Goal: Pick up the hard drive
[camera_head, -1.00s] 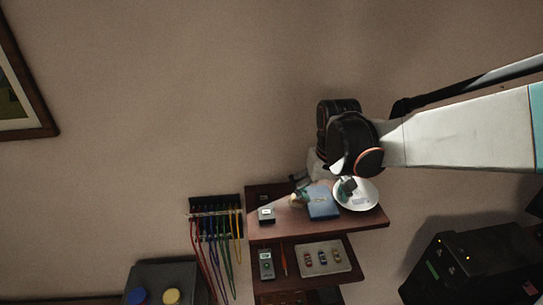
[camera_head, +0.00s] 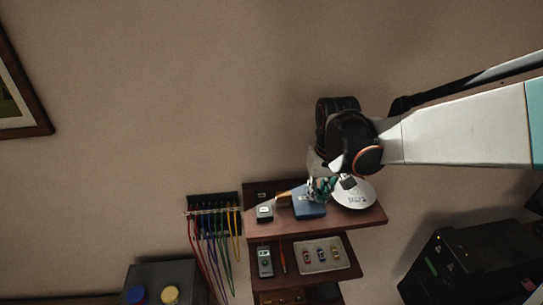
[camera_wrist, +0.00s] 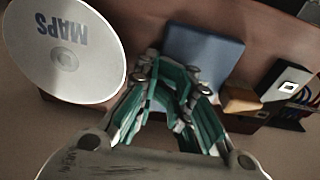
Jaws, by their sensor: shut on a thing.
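A flat blue box (camera_head: 308,207), which looks like the hard drive, is at the top shelf board, left of a white disc. In the wrist view the blue box (camera_wrist: 205,50) is just beyond my fingertips, which cover its near edge. My gripper (camera_head: 322,190) reaches down from above onto the box's right side. In the wrist view my gripper (camera_wrist: 175,80) is shut on the box, with green-padded fingers; the exact contact is partly hidden. I cannot tell whether the box is clear of the board.
The white disc (camera_wrist: 62,50) marked MAPS is close beside my fingers. A brown block (camera_wrist: 240,97) and a dark box with a white label (camera_wrist: 288,82) are on the other side. A lower shelf holds a tray (camera_head: 338,262). Coloured cables (camera_head: 215,235) hang at left.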

